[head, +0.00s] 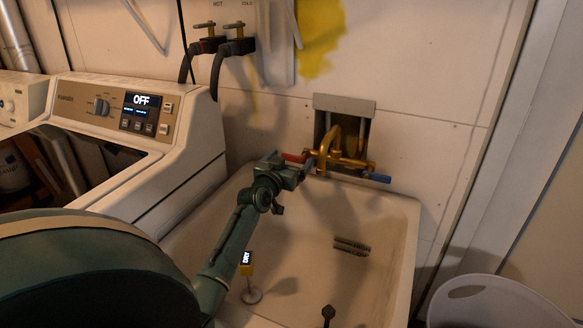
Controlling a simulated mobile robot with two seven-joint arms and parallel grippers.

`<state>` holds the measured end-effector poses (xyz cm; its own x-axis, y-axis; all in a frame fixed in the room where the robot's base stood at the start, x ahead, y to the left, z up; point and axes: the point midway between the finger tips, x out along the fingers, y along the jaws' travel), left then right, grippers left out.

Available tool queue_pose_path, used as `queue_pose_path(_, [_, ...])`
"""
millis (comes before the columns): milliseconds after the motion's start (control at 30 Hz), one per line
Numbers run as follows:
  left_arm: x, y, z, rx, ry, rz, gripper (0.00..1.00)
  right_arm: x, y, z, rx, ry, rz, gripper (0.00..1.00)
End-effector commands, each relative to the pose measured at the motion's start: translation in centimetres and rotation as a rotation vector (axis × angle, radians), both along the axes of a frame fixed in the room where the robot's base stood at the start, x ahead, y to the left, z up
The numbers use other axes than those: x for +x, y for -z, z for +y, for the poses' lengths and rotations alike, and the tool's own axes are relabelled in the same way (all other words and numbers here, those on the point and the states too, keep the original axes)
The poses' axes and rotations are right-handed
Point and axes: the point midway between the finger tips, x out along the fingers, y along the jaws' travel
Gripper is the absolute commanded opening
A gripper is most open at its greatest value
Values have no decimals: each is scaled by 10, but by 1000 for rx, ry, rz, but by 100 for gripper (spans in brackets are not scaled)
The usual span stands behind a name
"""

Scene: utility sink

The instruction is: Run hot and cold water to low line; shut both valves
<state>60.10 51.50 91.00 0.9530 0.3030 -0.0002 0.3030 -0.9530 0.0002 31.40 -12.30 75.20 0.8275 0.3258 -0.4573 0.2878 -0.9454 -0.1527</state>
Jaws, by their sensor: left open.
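The brass faucet (345,150) is mounted on the wall in a recess above the sink. Its red-handled valve (293,157) is on the left and its blue-handled valve (377,178) on the right. My left gripper (306,165) is open at the red handle, with its fingers close to it; I cannot tell whether they touch. The pale utility sink (390,215) is below, and I make out no clear water surface in it. A dark ribbed strip (351,246) shows inside the basin. A yellow gauge with a small display (246,264) stands over a pale disc. My right gripper is out of view.
A washing machine (185,150) with a display reading OFF stands left of the sink. Hose taps (222,40) marked HOT and COLD are on the wall above. A dark knobbed object (328,312) is at the sink's front. A white basket (480,302) stands at the lower right.

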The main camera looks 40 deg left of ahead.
Motion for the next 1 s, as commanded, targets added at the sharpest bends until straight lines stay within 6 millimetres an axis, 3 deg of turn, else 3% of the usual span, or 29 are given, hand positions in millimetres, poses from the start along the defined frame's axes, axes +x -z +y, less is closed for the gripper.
queue_pose_path(167, [11, 0, 3, 0, 0, -1, 91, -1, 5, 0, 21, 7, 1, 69])
queue_pose_path(467, [13, -1, 4, 1, 1, 0, 91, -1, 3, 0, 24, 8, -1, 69])
queue_pose_path(1000, [13, 0, 4, 0, 0, 0, 48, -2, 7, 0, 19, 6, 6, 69])
